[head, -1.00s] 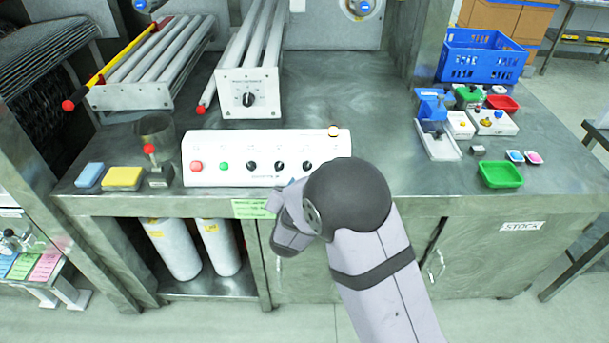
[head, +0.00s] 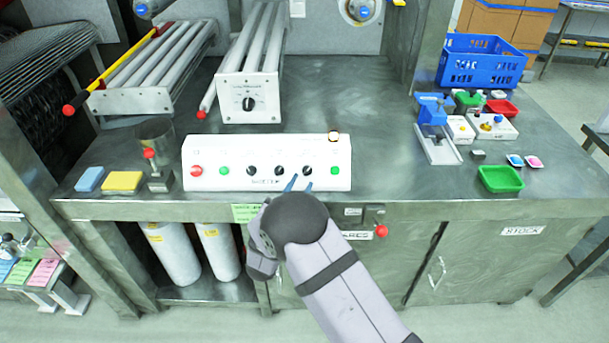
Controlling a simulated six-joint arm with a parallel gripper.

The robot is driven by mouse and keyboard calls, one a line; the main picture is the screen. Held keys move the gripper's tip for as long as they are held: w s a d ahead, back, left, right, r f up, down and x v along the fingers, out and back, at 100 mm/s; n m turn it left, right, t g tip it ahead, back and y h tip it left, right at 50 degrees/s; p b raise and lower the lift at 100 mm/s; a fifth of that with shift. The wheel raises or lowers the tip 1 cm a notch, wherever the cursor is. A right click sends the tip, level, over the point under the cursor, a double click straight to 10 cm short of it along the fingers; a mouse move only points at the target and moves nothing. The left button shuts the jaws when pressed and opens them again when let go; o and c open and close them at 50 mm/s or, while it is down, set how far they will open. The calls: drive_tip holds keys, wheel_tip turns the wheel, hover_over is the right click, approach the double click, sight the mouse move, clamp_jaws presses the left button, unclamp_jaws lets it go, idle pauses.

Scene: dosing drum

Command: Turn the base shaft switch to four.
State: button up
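A white control box (head: 224,183) stands on the metal bench. Its sloped face has a red button (head: 196,171), green buttons (head: 224,171) (head: 334,171) and three black rotary knobs: left (head: 251,171), middle (head: 279,171) and right (head: 307,171). The printing is too small to read, so I cannot tell which knob is the base shaft switch or its setting. My gripper (head: 299,184) is at the box's front, its two blue fingertips apart with nothing between them. They appear just below the middle and right knobs; contact is not clear.
Behind the box, a roller unit (head: 232,113) carries another black knob (head: 248,104). A metal cup on a stand (head: 160,181) and blue and yellow sponges (head: 123,181) lie left. A green tray (head: 501,179), small parts and a blue crate (head: 482,65) are right. Bench space right of the box is clear.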

sight(306, 173)
drive_tip(key=shift+p+x, duration=0.45)
drive_tip(key=shift+x, duration=1.7)
clamp_jaws()
